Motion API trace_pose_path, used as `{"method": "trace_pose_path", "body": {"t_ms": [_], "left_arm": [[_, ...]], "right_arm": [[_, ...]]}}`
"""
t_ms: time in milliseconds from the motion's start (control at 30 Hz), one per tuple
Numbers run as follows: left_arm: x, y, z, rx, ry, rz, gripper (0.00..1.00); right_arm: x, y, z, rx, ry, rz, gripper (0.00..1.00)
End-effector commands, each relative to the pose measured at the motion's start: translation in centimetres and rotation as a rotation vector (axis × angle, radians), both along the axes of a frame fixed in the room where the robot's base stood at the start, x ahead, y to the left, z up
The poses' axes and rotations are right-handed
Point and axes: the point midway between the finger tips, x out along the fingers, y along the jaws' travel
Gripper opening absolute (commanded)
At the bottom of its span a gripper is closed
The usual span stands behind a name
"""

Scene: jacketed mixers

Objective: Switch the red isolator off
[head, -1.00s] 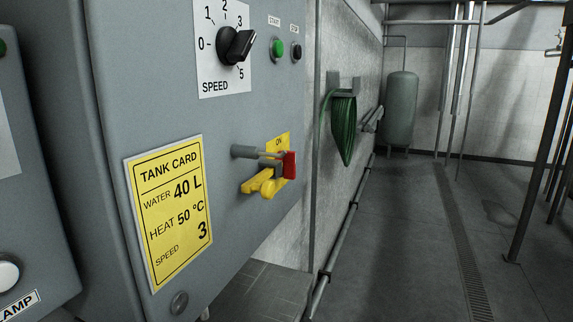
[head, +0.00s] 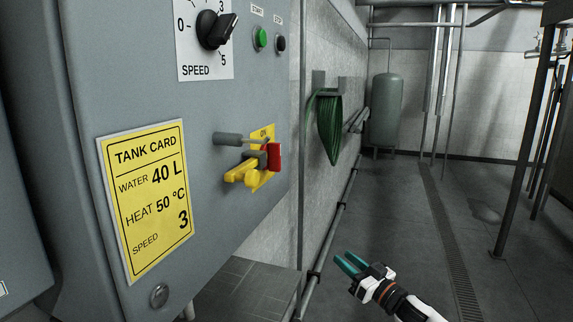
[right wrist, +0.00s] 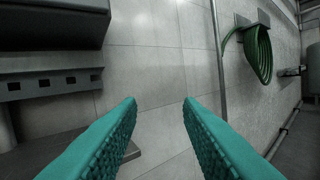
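The red isolator handle (head: 274,157) sticks out from the side of the grey control cabinet (head: 215,95) in the head view. It sits on a yellow plate (head: 262,134) marked ON, with a yellow part (head: 245,171) beside it and a grey rod (head: 229,139) at its left. My right gripper (head: 350,262) is in the head view, low and to the right of the isolator, well apart from it. Its teal fingers are apart and empty; the right wrist view (right wrist: 160,110) shows the gap between them. The isolator does not show in that view. My left gripper is not in view.
The cabinet also carries a black speed knob (head: 216,29), a green START button (head: 260,37), a black STOP button (head: 280,44) and a yellow tank card (head: 149,200). A green hose (head: 330,125) hangs on the wall behind.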

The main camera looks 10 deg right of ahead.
Motion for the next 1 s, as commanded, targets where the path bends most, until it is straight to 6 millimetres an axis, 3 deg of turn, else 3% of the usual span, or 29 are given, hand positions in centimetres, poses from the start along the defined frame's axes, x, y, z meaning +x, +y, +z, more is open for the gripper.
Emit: {"method": "trace_pose_path", "body": {"t_ms": [33, 100, 200, 300, 400, 500, 1000], "left_arm": [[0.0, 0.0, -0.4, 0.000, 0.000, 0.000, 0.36], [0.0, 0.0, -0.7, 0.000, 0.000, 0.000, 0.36], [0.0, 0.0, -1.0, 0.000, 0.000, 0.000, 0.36], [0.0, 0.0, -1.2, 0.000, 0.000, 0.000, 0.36], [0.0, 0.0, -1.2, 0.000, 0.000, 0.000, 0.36], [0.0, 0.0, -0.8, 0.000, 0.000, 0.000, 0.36], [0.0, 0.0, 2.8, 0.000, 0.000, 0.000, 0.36]], "right_arm": [[-0.5, 1.1, 5.9, 0.013, -0.087, 0.083, 0.33], [-2.2, 2.8, 12.3, 0.037, -0.166, 0.201, 0.33], [-5.6, 5.1, 19.1, 0.050, -0.232, 0.356, 0.33], [-8.6, 6.8, 22.9, 0.051, -0.258, 0.470, 0.33], [-10.3, 7.7, 24.7, 0.050, -0.263, 0.529, 0.33], [-10.5, 8.3, 25.4, 0.052, -0.262, 0.548, 0.33], [-5.9, 15.2, 29.0, 0.055, -0.264, 0.544, 0.33]]}}
